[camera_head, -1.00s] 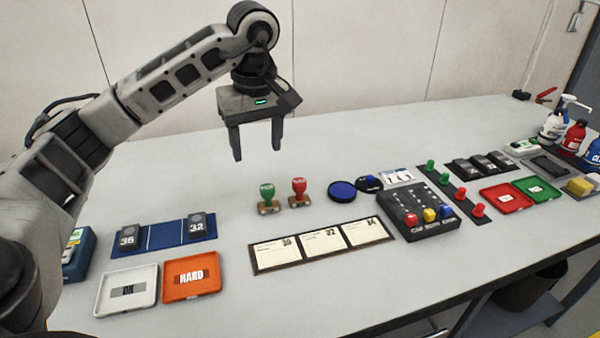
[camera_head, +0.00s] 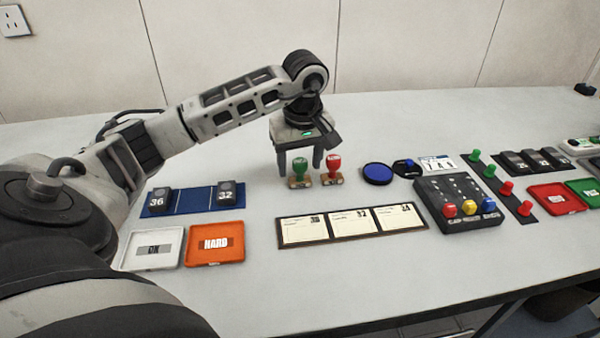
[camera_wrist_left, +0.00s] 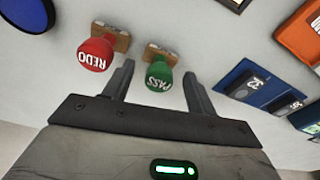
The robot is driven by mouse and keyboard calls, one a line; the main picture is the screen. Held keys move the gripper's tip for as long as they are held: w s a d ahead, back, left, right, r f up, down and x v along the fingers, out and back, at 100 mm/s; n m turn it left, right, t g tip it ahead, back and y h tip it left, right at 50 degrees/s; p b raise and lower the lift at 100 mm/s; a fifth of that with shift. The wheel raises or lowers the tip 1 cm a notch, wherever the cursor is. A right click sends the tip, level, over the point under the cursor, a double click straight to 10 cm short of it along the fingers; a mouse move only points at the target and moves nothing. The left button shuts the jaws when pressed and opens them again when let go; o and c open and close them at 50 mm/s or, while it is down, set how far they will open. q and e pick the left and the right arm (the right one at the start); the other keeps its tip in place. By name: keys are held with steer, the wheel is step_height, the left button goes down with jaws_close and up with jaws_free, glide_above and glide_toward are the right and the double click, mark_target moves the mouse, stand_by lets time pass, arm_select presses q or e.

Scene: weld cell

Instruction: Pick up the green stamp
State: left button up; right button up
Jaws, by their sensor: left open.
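The green stamp (camera_head: 301,173) stands upright on the table on a wooden base, and the red stamp (camera_head: 333,171) stands just to its right. The red stamp (camera_wrist_left: 96,54) reads REDO and is outside the fingers, to the left. My right gripper is not in view.
A blue round pad (camera_head: 377,173) is right of the stamps. A card strip (camera_head: 350,238) lies in front, and a blue rack (camera_head: 192,212) and an orange tray (camera_head: 212,258) sit left. A button box (camera_head: 455,203) stands right. Table behind the stamps is mostly clear.

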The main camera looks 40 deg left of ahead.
arm_select(q)
steer(key=shift+w+a+f, duration=0.1)
steer(key=shift+a+f, duration=0.05)
steer(key=shift+f, duration=1.25)
steer(key=c, duration=0.8)
steer(key=shift+o, duration=0.2)
steer(key=shift+r, duration=0.1)
steer(key=shift+r, duration=0.25)
step_height(320, 180, up, 2)
steer(key=shift+w+r+b, duration=0.1)
steer(key=shift+r+b, duration=0.05)
steer(key=shift+b, duration=0.2)
steer(key=s+d+r, duration=0.7)
steer(key=s+r, duration=0.3)
steer(key=s, duration=0.2)
steer(key=shift+d+p, duration=0.35)
steer(key=shift+d, duration=0.05)
